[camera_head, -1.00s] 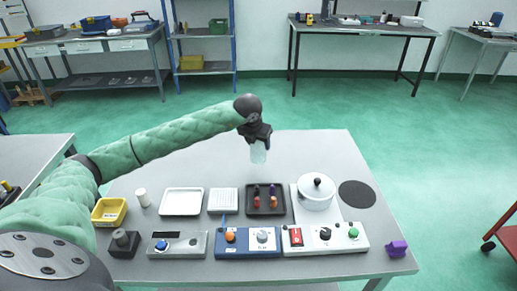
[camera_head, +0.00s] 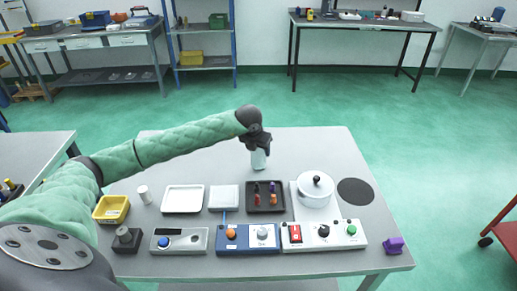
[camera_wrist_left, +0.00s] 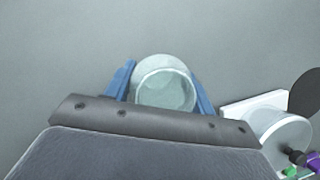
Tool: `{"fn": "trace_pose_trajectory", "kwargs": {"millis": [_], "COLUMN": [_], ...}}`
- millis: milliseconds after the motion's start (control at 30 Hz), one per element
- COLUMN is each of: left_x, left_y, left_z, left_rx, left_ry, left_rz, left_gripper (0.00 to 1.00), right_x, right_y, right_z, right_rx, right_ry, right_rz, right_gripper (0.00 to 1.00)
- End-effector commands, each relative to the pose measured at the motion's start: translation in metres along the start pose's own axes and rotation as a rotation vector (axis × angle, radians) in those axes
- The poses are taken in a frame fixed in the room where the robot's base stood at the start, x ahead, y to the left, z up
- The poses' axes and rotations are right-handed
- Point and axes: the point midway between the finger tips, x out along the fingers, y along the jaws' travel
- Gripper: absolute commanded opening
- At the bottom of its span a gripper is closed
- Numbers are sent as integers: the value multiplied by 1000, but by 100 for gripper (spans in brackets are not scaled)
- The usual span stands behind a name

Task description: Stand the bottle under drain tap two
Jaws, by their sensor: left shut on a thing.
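A pale translucent bottle (camera_head: 259,160) hangs upright under my left gripper (camera_head: 258,147), above or on the back middle of the table; I cannot tell whether its base touches the top. In the left wrist view the round top of the bottle (camera_wrist_left: 166,88) sits between the blue fingers of my left gripper (camera_wrist_left: 164,84), which are shut on it. No part that I can clearly name as drain tap two shows. My right gripper is not in view.
On the table (camera_head: 310,150) stand a white pot (camera_head: 315,188), a dark tray (camera_head: 265,196) with small coloured items, a white tray (camera_head: 183,199), a yellow bin (camera_head: 111,209) and control boxes (camera_head: 248,238) along the front. The table's back right is clear.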

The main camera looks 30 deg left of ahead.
Motion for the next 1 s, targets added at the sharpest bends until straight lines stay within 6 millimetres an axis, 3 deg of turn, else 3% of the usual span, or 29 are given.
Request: {"fn": "trace_pose_trajectory", "kwargs": {"millis": [267,300,400,867,1000], "left_x": [1,1,1,-1,-6], "left_y": [0,0,0,0,0], "left_z": [0,0,0,0,0], "left_rx": [0,0,0,0,0], "left_ry": [0,0,0,0,-1], "left_rz": [0,0,0,0,0], "left_gripper": [32,58,76,76,76], "right_x": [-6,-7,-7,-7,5], "right_y": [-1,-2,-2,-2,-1], "right_z": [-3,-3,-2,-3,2], "right_rx": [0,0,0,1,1], "right_ry": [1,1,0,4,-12], "right_rz": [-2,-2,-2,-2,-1], "right_gripper": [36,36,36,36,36]}}
